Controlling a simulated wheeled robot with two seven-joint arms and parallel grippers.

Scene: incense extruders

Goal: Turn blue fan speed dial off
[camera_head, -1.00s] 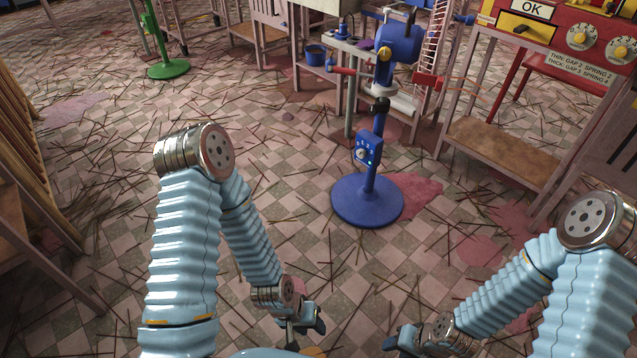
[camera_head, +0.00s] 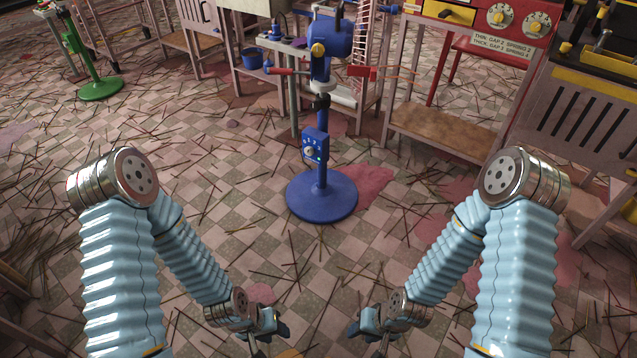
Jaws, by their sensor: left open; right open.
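The blue fan (camera_head: 322,190) stands upright on a round base on the floor, ahead of me near the middle of the view. Its dial (camera_head: 309,151) is a small pale knob on the blue control box partway up the post. The markings are too small to read. My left gripper (camera_head: 264,341) is open and empty, low in the view, left of and nearer than the fan. My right gripper (camera_head: 377,341) is open and empty, low in the view, right of and nearer than the fan. Both are well apart from the fan.
A red machine (camera_head: 500,20) with dials is at the back right, beside a grey cabinet (camera_head: 590,110). A green stand (camera_head: 100,88) is at the back left. Sticks litter the open floor.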

